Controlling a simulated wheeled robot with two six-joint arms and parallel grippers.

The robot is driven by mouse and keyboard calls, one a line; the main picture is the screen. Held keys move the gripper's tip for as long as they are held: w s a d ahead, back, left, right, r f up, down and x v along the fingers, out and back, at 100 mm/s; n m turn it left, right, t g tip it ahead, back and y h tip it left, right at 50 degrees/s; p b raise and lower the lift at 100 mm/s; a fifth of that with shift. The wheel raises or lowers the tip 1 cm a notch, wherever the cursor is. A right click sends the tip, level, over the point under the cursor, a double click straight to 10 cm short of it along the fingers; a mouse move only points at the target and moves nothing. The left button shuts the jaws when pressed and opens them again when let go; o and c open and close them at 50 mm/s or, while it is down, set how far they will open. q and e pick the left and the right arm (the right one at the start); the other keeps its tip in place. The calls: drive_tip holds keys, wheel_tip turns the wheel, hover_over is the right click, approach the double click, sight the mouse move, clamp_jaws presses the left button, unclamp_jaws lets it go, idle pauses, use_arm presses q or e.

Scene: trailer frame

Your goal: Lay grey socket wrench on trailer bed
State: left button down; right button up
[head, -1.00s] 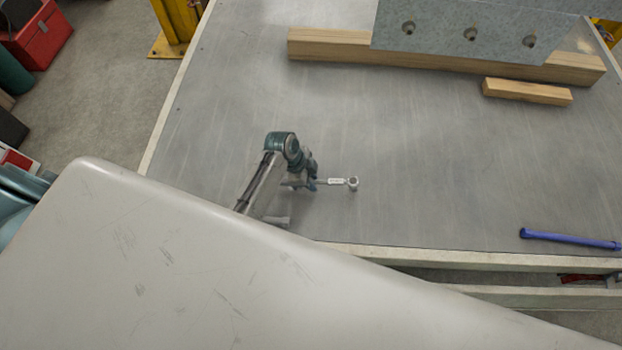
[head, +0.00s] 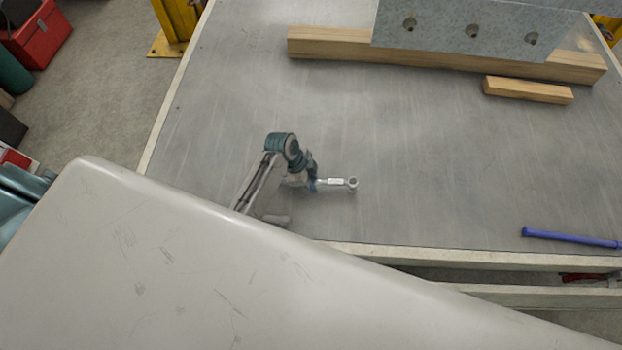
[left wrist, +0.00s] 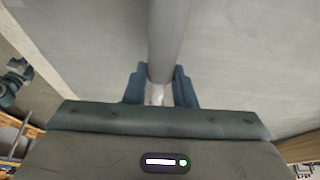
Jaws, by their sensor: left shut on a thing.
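The grey socket wrench (head: 337,182) is in my left gripper (head: 313,184), its ringed head pointing right in the head view. In the left wrist view the jaws (left wrist: 160,90) are shut on its grey shaft (left wrist: 168,40), which runs up out of the picture. The wrench is over the trailer bed (head: 420,150), near its front edge. I cannot tell whether the wrench touches the bed. The rest of the wrench is hidden by the gripper. My right gripper is not in view.
A long timber (head: 330,46) under a drilled metal plate (head: 450,30) lies at the back, with a short wood block (head: 528,90) in front. A blue bar (head: 570,238) lies at the right. The middle of the bed is clear.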

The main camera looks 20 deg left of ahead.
use_arm(q)
drive_tip(key=shift+f+b, duration=0.4)
drive_tip(key=shift+f, duration=0.45)
drive_tip(key=shift+c, duration=2.2)
unclamp_jaws()
drive_tip(key=shift+o, duration=0.2)
drive_tip(key=o, duration=0.4)
drive_tip(key=b+v, duration=0.2)
drive_tip(key=v, duration=0.8)
drive_tip(key=shift+s+a+r, duration=0.1)
drive_tip(key=shift+a+r, duration=0.05)
drive_tip(key=shift+r, duration=0.25)
